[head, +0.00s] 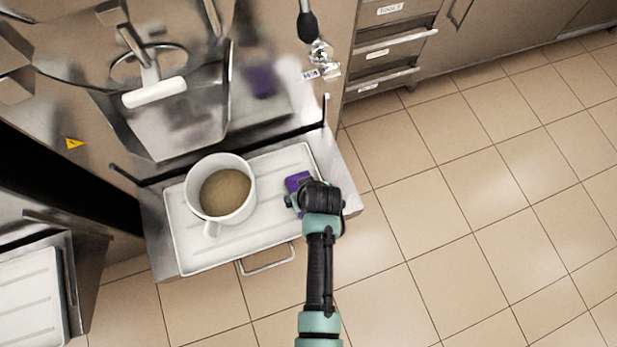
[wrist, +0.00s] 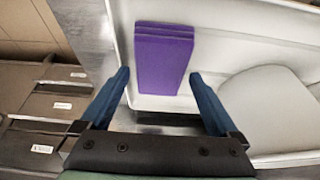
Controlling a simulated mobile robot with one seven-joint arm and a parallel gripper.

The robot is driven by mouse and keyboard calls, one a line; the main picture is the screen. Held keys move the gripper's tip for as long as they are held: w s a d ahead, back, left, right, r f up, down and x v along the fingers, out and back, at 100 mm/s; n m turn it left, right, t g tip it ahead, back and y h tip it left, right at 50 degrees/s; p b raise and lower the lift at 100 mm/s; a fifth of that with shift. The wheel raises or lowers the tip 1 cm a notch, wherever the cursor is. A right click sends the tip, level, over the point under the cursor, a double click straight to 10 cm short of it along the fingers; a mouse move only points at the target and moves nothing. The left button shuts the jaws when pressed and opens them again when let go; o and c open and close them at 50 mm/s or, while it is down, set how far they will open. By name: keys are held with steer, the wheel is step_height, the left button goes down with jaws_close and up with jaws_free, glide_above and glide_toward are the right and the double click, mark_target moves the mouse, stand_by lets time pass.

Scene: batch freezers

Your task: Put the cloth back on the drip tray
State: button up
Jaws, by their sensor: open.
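A folded purple cloth (wrist: 163,62) lies on the white drip tray (wrist: 205,14), near the tray's edge in the wrist view. In the head view the cloth (head: 297,181) shows at the right end of the tray (head: 180,255), partly hidden by my gripper. My gripper (wrist: 158,85) is open, with one blue finger to each side of the cloth's near end. No grip on the cloth shows. In the head view my gripper (head: 292,200) is over the tray's right end. Whether the fingers touch the cloth cannot be told.
A white container of brown liquid (head: 226,192) stands on the tray's left half; it also shows in the wrist view (wrist: 268,108). The freezer front with its metal chute (head: 180,115) rises behind the tray. Drawers (head: 390,50) stand at upper right. The tiled floor at right is clear.

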steer(key=p+v, duration=0.2)
steer(key=v, duration=0.8)
steer(key=shift+r, duration=0.4)
steer(key=shift+s, duration=0.1)
